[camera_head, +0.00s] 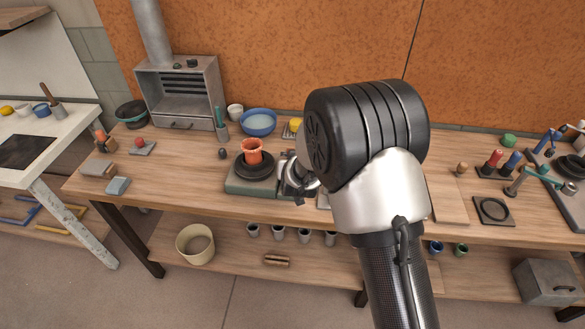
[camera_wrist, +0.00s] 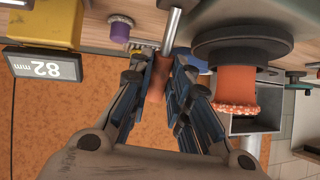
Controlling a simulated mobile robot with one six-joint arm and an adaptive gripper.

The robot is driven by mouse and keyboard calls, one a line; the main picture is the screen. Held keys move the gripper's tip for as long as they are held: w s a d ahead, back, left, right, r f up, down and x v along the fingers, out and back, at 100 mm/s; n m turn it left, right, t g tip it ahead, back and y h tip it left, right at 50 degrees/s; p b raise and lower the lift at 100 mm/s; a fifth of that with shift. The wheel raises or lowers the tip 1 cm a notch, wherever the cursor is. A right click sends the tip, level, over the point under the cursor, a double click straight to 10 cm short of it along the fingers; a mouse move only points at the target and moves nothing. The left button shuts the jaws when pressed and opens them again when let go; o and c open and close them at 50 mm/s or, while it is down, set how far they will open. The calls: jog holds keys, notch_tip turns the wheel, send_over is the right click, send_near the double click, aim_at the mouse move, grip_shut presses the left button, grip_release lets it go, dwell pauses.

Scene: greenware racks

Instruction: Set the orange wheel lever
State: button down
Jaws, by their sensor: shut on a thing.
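The orange lever (camera_wrist: 157,80) is a short orange grip on a metal rod (camera_wrist: 172,28). In the wrist view it stands between the fingers of my gripper (camera_wrist: 159,70), which is shut on it. The wheel's dark round head (camera_wrist: 240,45) is beside the fingers on the right, with an orange clay pot (camera_wrist: 238,92) on it; the wrist picture is upside down. In the head view the pot (camera_head: 252,151) stands upright on the wheel, whose grey-green base (camera_head: 250,187) sits on the bench. My gripper (camera_head: 298,178) is at its right side; the lever is hidden there.
A yellow gauge (camera_wrist: 45,22) reads 82 mm in the wrist view, close to the fingers. A blue bowl (camera_head: 258,121) is behind the wheel, and a metal kiln (camera_head: 178,90) stands at the back left.

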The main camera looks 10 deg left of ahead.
jog(key=shift+s+t+b, duration=0.3)
jog(key=shift+t+b, duration=0.2)
jog(key=shift+b, duration=0.4)
jog(key=shift+r, duration=0.1)
jog(key=c, duration=1.5)
grip_release()
jog(key=shift+s, duration=0.1)
jog(key=v, duration=1.2)
